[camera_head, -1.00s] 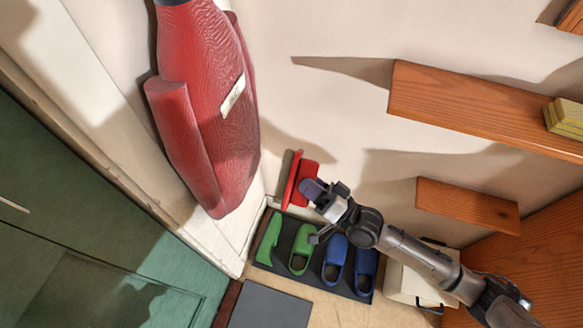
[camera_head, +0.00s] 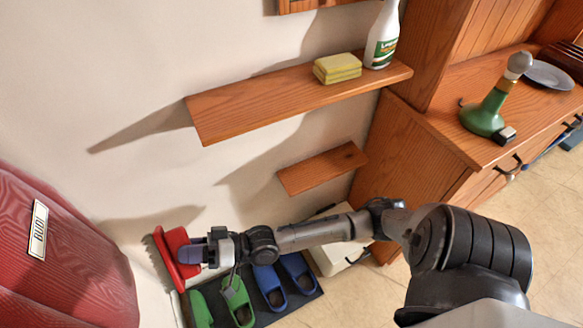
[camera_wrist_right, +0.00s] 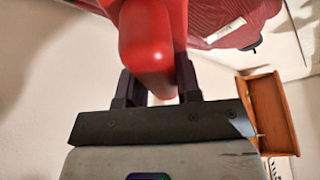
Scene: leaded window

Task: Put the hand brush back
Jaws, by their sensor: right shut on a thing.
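The hand brush (camera_head: 176,241) is red and shows at the lower left of the head view, close to the pale wall. My right gripper (camera_head: 188,254) is shut on it, with the arm reaching in from the right. In the right wrist view the red, rounded end of the brush (camera_wrist_right: 152,55) sits between the two dark fingers (camera_wrist_right: 158,88). The gripper and the frame edge hide parts of the brush. My left gripper is not in view.
Green and blue shoes stand on a dark mat (camera_head: 272,318) below the gripper. A long shelf (camera_head: 250,105) holds yellow sponges (camera_head: 337,67) and a spray bottle (camera_head: 383,38). The small shelf (camera_head: 322,168) is bare. A wooden cabinet (camera_head: 450,120) stands at right.

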